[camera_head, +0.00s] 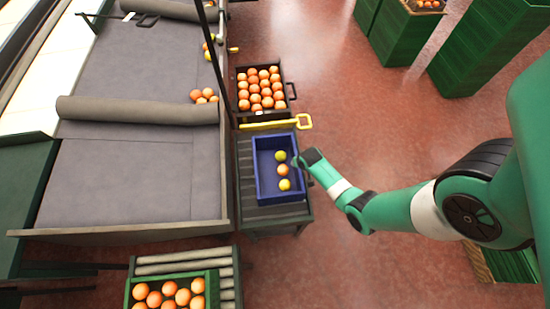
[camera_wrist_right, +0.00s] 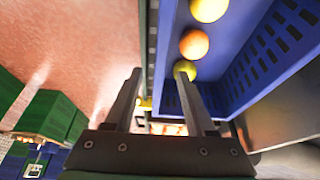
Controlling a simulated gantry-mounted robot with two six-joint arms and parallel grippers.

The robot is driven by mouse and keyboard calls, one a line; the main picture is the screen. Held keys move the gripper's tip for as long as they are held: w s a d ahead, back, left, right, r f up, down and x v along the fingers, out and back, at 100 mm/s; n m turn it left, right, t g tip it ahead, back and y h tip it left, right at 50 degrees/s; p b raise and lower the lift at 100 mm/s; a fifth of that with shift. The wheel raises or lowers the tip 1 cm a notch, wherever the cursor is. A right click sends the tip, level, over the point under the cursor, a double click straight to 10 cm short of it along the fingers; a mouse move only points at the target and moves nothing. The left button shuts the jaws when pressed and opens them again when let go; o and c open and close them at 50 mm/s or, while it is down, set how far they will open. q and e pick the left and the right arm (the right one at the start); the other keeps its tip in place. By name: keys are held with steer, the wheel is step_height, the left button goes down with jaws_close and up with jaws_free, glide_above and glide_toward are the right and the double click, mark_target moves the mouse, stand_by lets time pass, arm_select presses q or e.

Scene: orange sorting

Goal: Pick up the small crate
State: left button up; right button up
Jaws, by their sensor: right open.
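The small crate (camera_head: 266,180) is blue and sits on a dark slatted stand in the middle of the head view. It holds two yellowish fruits (camera_head: 285,184) and one orange (camera_head: 283,170) in a row. In the right wrist view its slotted blue wall (camera_wrist_right: 270,55) fills the upper right. My right gripper (camera_head: 303,159) is at the crate's right side, and its fingers (camera_wrist_right: 160,73) are open. In the wrist view the crate's near wall lies between the fingers, one finger on the inner side and one outside. I cannot tell whether they touch it. My left gripper is not in view.
A dark crate of oranges (camera_head: 240,100) stands behind the stand (camera_head: 262,212), with a yellow-handled bar (camera_head: 303,121) between. A green crate of oranges (camera_head: 212,276) is at the front. A grey conveyor (camera_head: 150,160) lies left. Red floor (camera_head: 330,90) is open to the right.

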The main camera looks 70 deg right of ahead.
steer(key=b+x, duration=0.4)
steer(key=x, duration=0.1)
steer(key=shift+s+a+f, duration=0.1)
steer(key=b+x, duration=0.4)
steer(key=x, duration=0.1)
jaws_close()
stand_by(1.2)
